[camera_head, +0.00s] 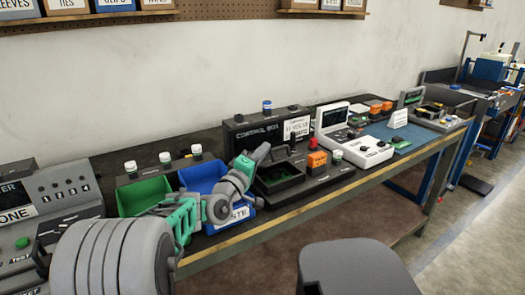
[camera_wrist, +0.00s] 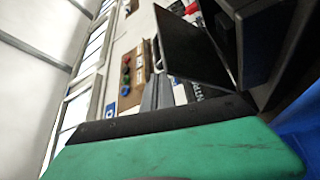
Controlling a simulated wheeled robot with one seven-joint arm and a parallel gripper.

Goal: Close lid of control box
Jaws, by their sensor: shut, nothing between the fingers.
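The control box (camera_head: 305,180) stands on the workbench in the middle of the head view. Its dark lid (camera_head: 240,137), lettered "CONTROL BOX", stands upright at the back, so the box is open. A green part lies inside the box's left compartment. My gripper (camera_head: 263,152) is shut and empty, in front of the lid and over the left side of the box. My arm reaches in from the lower left and hides part of the box's left end. Whether my gripper touches the lid cannot be told. In the wrist view, dark panels and a green surface fill the near part.
A green bin (camera_head: 140,192) and a blue bin (camera_head: 203,176) stand left of the control box. A white console (camera_head: 352,140) stands close on its right. A grey panel unit (camera_head: 60,200) is at the far left. A dark rounded object (camera_head: 355,268) is in front of the bench.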

